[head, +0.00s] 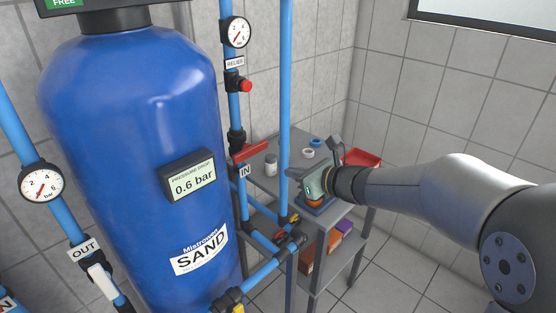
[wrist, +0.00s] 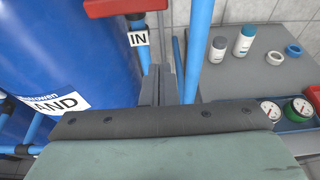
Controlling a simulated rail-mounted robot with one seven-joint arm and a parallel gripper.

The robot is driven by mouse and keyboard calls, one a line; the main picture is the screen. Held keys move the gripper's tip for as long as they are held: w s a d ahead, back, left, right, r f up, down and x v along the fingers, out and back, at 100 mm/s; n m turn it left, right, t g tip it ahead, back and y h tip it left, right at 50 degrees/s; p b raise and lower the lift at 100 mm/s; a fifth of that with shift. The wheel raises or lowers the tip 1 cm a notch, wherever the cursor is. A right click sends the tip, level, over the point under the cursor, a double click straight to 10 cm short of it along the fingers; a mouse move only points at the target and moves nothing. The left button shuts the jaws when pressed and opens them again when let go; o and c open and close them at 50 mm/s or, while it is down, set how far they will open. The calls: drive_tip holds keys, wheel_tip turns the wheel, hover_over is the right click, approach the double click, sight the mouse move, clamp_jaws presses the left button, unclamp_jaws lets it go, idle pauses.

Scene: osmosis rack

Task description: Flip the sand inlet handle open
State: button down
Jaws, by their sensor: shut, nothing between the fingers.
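The blue sand tank (head: 140,110) fills the left of the head view, labelled SAND. The red inlet handle (head: 250,152) is on the blue pipe beside the tank, just above the IN label (head: 244,171). It sticks out across the pipe to the right, tilted slightly up. In the wrist view the red handle (wrist: 112,7) lies at the top edge, partly cut off, above the IN label (wrist: 138,38). My gripper (head: 291,173) is shut and empty, to the right of and slightly below the handle, apart from it. Its closed fingers (wrist: 158,84) point toward the pipes in the wrist view.
A vertical blue pipe (head: 285,90) stands close by my fingers. A grey cart (head: 328,222) behind holds bottles (wrist: 244,40), rings and a red tray (head: 362,158). Lower blue pipes (head: 262,272) carry yellow fittings. A relief valve with red knob (head: 246,86) is above the handle.

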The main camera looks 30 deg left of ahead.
sight(251, 151)
drive_tip(key=w+a+p, duration=0.1)
drive_tip(key=a+p, duration=0.3)
drive_tip(key=a, duration=0.5)
drive_tip(key=shift+w+r, duration=0.3)
drive_tip(key=shift+r, duration=0.05)
